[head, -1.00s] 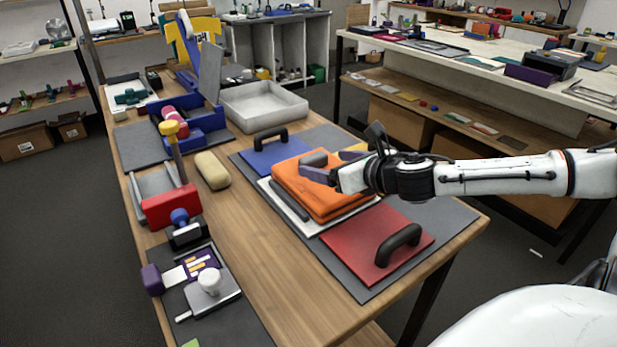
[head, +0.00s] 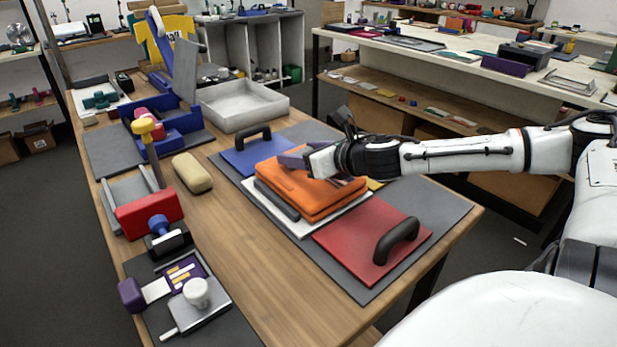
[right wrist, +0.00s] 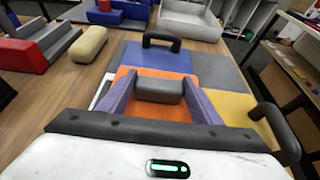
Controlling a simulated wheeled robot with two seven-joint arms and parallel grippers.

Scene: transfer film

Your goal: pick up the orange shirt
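The orange shirt (head: 290,190) lies folded as a flat stack on a white board (head: 340,206) on the table. My right gripper (head: 292,158) is low over the shirt's far part, its purple fingers reaching in from the right. In the right wrist view the two fingers of the gripper (right wrist: 159,82) are apart, one on each side of a grey block (right wrist: 160,91) on the orange shirt (right wrist: 150,113). I cannot tell whether the fingers touch the block. My left gripper is not in view.
A blue board with a black handle (head: 250,152) lies behind the shirt, and a red board with a black handle (head: 365,240) lies in front. A dark grey bar (head: 276,200) lies along the shirt's left side.

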